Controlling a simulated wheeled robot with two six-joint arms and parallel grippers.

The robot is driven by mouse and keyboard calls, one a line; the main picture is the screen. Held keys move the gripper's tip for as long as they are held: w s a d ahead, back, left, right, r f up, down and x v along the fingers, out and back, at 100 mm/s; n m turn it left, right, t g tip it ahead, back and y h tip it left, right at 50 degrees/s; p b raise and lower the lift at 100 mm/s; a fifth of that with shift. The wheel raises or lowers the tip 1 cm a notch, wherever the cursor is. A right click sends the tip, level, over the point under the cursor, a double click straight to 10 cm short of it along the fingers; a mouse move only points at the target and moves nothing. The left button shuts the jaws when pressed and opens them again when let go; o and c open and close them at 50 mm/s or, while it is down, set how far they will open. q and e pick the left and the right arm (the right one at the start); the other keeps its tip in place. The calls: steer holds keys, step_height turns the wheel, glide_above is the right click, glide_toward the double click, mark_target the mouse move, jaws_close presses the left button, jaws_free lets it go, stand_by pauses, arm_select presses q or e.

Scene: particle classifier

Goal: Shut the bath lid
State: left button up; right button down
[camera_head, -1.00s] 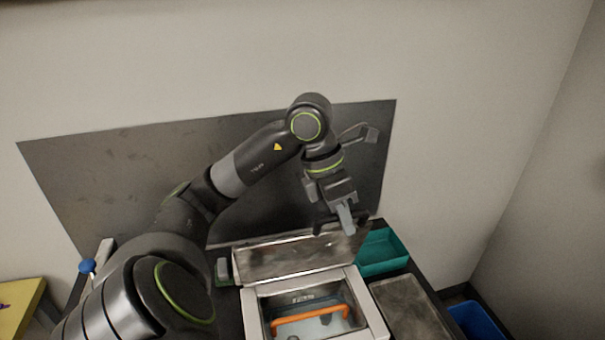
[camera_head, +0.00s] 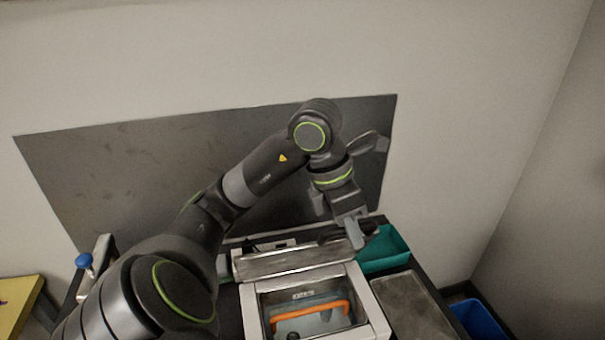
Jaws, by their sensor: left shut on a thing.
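The bath (camera_head: 373,307) is a pale square-topped box at the bottom centre, with its inside in view. Its grey metal lid (camera_head: 290,261) stands raised along the far side of the opening, tilted and seen as a narrow band. Inside the bath is an orange handle (camera_head: 308,309) on a rack. My left gripper (camera_head: 356,240) reaches down from above and is shut on the lid at its upper right corner; the exact contact is partly hidden by the fingers. My right gripper is not in view.
A teal tray (camera_head: 385,251) stands right behind the bath, close to my left gripper. A flat grey plate (camera_head: 410,306) lies right of the bath. A blue bin (camera_head: 479,320) is at lower right, a yellow surface (camera_head: 20,305) at lower left. A dark panel (camera_head: 120,185) stands behind.

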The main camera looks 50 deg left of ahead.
arm_select(q)
steer(key=shift+s+d+f+b, duration=0.1)
steer(key=shift+d+f+b, duration=0.05)
steer(key=shift+f+b, duration=0.25)
stand_by(0.4)
steer(key=o, duration=0.7)
steer(key=shift+r, duration=0.1)
steer(key=shift+p+v, duration=0.6)
steer(key=shift+v, duration=0.4)
steer(key=shift+p+v, duration=1.15)
steer(key=shift+v, duration=1.3)
